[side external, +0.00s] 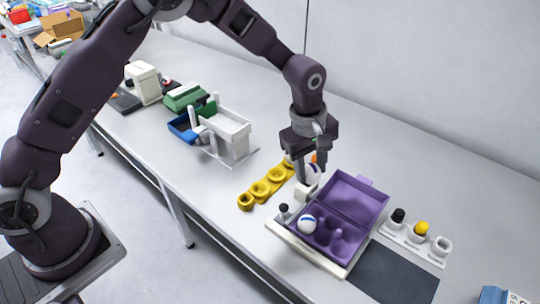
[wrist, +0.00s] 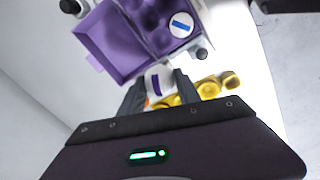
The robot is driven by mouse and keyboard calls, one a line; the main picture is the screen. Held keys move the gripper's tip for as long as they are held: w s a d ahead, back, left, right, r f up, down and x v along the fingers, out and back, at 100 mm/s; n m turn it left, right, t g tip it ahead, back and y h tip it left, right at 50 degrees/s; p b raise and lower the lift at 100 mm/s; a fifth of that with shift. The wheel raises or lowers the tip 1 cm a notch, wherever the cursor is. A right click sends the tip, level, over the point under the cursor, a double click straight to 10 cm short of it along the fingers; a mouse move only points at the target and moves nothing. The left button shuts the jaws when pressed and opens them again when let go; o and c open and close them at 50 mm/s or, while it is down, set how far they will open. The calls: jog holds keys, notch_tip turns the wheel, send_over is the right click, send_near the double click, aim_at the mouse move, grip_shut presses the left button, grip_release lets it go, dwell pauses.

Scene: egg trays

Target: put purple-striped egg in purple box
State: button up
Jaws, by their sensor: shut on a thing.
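The purple-striped egg (wrist: 158,83) is white with a dark purple band and sits between the fingertips of my gripper (wrist: 160,88) in the wrist view. In the side view the egg (side external: 313,176) is partly hidden by the fingers of my gripper (side external: 311,172), which is shut on it beside the purple box. The purple box (side external: 350,207) stands open, its lid raised at the back; it also shows in the wrist view (wrist: 112,42). A white egg with a blue stripe (side external: 307,223) sits in its front-left compartment; other visible compartments look empty.
A yellow egg holder (side external: 262,189) lies left of the box. A white rack (side external: 413,243) with a black and a yellow item stands to the right. A dark mat (side external: 395,275) lies in front of that rack. A white stand (side external: 226,130) is further back left.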

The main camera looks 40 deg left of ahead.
jog(key=s+d+m, duration=0.1)
jog(key=d+m, duration=0.3)
jog(key=d, duration=0.9)
jog(key=shift+s+d+f+h, duration=0.2)
jog(key=shift+d+f+h, duration=0.1)
jog(key=shift+f, duration=3.95)
jog(key=shift+c, duration=0.2)
jog(key=shift+f, duration=0.25)
jog(key=o, duration=0.9)
